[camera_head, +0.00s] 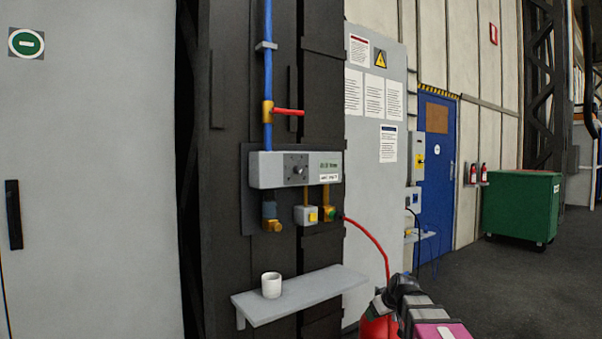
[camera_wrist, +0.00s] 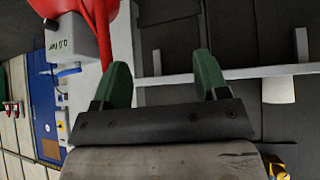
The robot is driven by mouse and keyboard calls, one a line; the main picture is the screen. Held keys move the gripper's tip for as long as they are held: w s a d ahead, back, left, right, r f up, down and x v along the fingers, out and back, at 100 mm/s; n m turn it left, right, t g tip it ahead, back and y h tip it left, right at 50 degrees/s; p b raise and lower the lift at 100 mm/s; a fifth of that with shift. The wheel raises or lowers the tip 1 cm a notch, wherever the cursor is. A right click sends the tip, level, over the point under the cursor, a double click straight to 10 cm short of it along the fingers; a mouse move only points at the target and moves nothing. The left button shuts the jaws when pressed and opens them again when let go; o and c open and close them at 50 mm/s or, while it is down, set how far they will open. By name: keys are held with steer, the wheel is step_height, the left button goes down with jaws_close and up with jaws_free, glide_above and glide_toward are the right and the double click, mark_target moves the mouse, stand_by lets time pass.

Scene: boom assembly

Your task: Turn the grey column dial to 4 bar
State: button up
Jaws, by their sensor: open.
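The grey column dial is a dark round knob (camera_head: 296,169) on the front of a grey box (camera_head: 265,170) fixed to the black column. Beside the knob is a small display (camera_head: 329,165) with green characters too small to read surely. My gripper (camera_wrist: 164,75) shows two green fingers spread apart with nothing between them in the wrist view. In the head view my arm comes in at the bottom right, low and right of the dial, well apart from it. The dial does not show clearly in the wrist view.
A shelf (camera_head: 315,292) with a white cup (camera_head: 271,285) juts out below the box. A red hose (camera_head: 375,240) hangs from the fittings to a red vessel (camera_head: 378,328) by my arm. A red-handled valve (camera_head: 288,112) sits on the blue pipe above.

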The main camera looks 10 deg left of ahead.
steer(key=w+a+r+n+t+y, duration=0.25)
steer(key=a+r, duration=0.35)
steer(key=r, duration=0.5)
steer(key=w+a+r+n+t+y, duration=0.1)
steer(key=w+a+r+n+y, duration=0.15)
steer(key=a+r, duration=0.65)
steer(key=n+t+y, duration=0.3)
steer(key=n+y, duration=0.1)
steer(key=n, duration=0.2)
glide_toward(302, 169)
steer(key=shift+g, duration=0.25)
steer(key=x, duration=1)
steer(key=shift+w+a+r, duration=0.1)
steer(key=shift+a+r, duration=0.05)
steer(key=c, duration=0.9)
